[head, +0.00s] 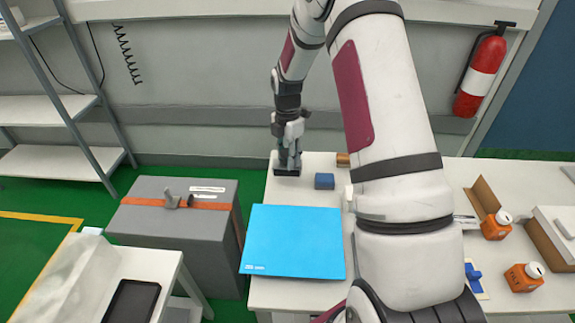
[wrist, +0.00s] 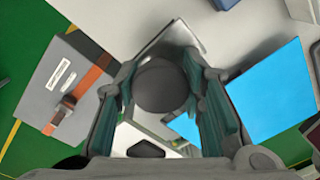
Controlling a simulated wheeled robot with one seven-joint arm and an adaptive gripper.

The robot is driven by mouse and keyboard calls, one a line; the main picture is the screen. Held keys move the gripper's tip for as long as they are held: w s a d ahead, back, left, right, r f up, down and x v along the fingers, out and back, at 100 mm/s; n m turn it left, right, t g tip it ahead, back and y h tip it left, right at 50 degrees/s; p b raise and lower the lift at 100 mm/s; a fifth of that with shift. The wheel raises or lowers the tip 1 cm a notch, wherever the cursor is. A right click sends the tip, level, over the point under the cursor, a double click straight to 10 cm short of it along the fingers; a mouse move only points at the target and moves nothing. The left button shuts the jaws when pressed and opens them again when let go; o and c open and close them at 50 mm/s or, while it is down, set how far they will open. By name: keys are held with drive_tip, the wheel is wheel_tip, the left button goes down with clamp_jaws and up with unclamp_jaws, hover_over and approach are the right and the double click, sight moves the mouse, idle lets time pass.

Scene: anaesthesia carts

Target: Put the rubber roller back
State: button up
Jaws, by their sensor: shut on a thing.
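My gripper (head: 288,160) points down over the far left corner of the white table in the head view. In the wrist view, the fingers of my gripper (wrist: 160,85) are closed around a dark grey rounded thing (wrist: 160,86), which seems to be the rubber roller. A shiny pale metal-like part shows just beyond it. In the head view a dark block shape (head: 287,169) shows at the fingertips, close to the tabletop. I cannot tell whether it touches the table.
A blue mat (head: 295,242) and a small blue block (head: 324,181) lie near my gripper. A grey case (head: 170,245) with an orange strap stands left of the table. Orange bottles (head: 524,277) stand at right. My arm hides the table's middle.

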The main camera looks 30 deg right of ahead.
drive_tip(key=shift+f, duration=1.75)
drive_tip(key=shift+f, duration=0.15)
drive_tip(key=o, duration=1.1)
